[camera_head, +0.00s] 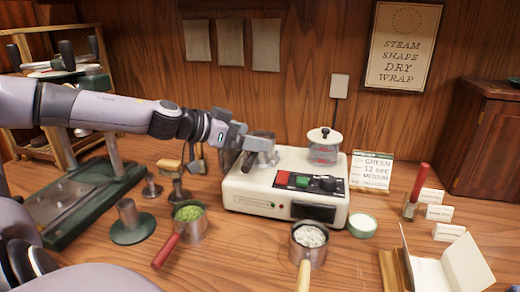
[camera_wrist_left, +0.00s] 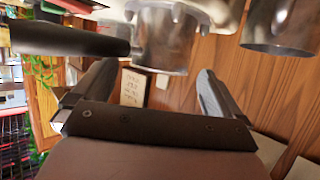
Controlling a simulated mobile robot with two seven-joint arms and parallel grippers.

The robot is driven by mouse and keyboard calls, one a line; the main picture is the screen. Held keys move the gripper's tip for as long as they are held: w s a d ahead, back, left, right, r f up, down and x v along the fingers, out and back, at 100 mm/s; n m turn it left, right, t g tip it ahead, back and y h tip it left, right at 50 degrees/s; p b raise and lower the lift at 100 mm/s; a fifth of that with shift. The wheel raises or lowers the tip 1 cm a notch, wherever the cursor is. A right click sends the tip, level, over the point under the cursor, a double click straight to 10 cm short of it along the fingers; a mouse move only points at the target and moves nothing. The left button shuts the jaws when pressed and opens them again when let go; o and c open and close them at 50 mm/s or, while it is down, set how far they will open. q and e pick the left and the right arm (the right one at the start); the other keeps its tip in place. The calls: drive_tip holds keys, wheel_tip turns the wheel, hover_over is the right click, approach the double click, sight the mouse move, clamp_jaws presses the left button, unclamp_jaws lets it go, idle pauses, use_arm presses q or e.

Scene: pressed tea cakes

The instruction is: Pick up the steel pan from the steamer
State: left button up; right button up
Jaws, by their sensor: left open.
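The cream steamer (camera_head: 285,185) stands on the wooden counter, with a red and a green button on its front and a glass jar on its top right. My left gripper (camera_head: 256,146) is over the steamer's left end and hides much of what is there. In the left wrist view, a steel pan (camera_wrist_left: 165,42) with a dark handle (camera_wrist_left: 65,39) shows just beyond my open left gripper (camera_wrist_left: 155,88). No grasp on it is visible. A second steel vessel (camera_wrist_left: 282,25) is at the upper right there. My right gripper is out of view.
A red-handled pan with green leaves (camera_head: 190,226) and a pale-handled pan with white pieces (camera_head: 309,251) stand in front of the steamer.

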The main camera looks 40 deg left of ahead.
sight(259, 136)
use_arm(q)
drive_tip(key=shift+b+x, duration=0.5)
drive_tip(key=shift+x, duration=1.15)
drive_tip(key=shift+c, duration=0.3)
drive_tip(key=c, duration=1)
drive_tip(key=shift+r, duration=0.1)
drive_tip(key=shift+c, duration=0.4)
drive_tip(key=shift+r, duration=0.1)
